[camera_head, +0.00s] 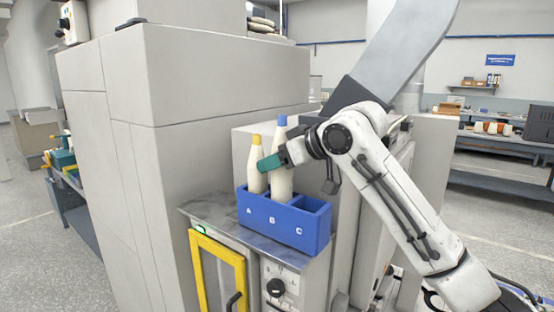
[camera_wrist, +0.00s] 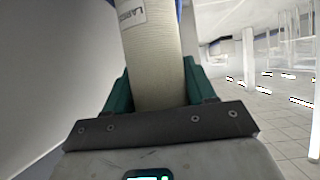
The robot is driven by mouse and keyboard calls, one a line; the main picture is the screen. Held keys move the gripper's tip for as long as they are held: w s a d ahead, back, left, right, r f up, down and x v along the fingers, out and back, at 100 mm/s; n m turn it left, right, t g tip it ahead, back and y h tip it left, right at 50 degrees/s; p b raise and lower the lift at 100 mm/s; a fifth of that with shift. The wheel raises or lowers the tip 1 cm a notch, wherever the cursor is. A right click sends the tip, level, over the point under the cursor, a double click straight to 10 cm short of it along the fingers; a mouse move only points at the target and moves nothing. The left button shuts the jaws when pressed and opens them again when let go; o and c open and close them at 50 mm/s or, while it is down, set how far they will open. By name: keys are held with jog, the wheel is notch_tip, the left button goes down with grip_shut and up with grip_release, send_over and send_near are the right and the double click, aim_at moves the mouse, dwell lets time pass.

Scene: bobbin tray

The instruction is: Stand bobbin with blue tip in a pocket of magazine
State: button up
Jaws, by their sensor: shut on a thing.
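The blue magazine (camera_head: 284,226) stands on a grey top and has pockets marked A, B and C. The bobbin with the blue tip (camera_head: 281,182) is upright at the middle pocket, B, with its lower end hidden behind the magazine's front wall. I cannot tell whether it rests on the pocket floor. My gripper (camera_head: 272,162), with green fingers, is shut on this bobbin at its upper body. In the wrist view the pale bobbin (camera_wrist: 152,62) runs up between my green fingers (camera_wrist: 155,90).
A bobbin with a yellow tip (camera_head: 256,178) stands in pocket A, close beside the held one. Pocket C (camera_head: 312,205) at the right looks empty. A tall grey cabinet (camera_head: 185,140) rises behind and left. A yellow-framed door (camera_head: 217,270) is below the top.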

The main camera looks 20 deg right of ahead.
aim_at(277, 181)
jog(key=shift+f, duration=0.65)
jog(key=shift+f+b, duration=0.55)
jog(key=shift+f, duration=0.45)
jog(key=shift+f+b, duration=0.45)
jog(key=shift+f, duration=0.3)
jog(key=o, duration=1.2)
